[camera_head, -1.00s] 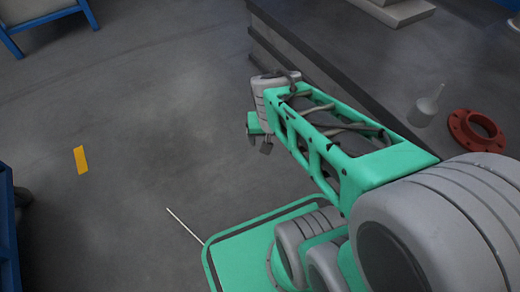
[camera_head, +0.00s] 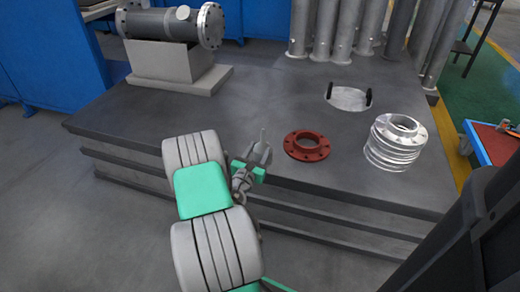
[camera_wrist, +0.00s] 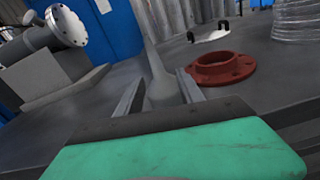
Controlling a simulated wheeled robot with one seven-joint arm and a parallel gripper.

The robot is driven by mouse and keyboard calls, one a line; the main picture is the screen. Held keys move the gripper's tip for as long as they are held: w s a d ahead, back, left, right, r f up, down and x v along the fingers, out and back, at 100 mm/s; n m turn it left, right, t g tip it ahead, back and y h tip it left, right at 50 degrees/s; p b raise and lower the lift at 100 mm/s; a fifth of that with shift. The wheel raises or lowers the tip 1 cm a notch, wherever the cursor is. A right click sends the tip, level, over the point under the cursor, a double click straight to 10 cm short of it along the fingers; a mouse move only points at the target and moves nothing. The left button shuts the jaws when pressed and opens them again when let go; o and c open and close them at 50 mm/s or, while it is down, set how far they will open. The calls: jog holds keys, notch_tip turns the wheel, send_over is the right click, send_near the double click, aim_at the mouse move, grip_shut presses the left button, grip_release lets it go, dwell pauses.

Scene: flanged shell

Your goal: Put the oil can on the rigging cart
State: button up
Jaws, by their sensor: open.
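The oil can (camera_head: 260,153) is a small grey can with a thin upright spout. It stands near the front edge of the dark stepped platform, just left of the red flange. In the wrist view the oil can (camera_wrist: 161,82) appears between the two fingers, its spout rising past them. My gripper (camera_head: 250,168) is open at the can, with one finger on each side; I cannot tell whether either touches it. A blue-sided cart with a reddish top (camera_head: 494,143) is at the far right edge; I cannot tell whether it is the rigging cart.
The platform (camera_head: 250,105) also bears a red flange (camera_head: 307,146), stacked silvery flanges (camera_head: 396,143), a pale disc with black handles (camera_head: 348,97) and a grey flanged shell (camera_head: 165,22) on a block. Tall grey pipes (camera_head: 345,28) stand behind. Floor is clear at lower left.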

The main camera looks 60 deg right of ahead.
aim_at(265, 138)
jog(key=shift+s+d+f+n, duration=0.15)
jog(key=shift+d+n, duration=0.25)
jog(key=shift+n, duration=0.2)
jog(key=d, duration=0.2)
jog(key=w+d+b, duration=0.1)
jog(key=d, duration=0.2)
jog(key=d+b, duration=0.1)
jog(key=d, duration=0.1)
jog(key=shift+w+d, duration=0.15)
jog(key=shift+w, duration=0.15)
grip_shut()
dwell(0.5)
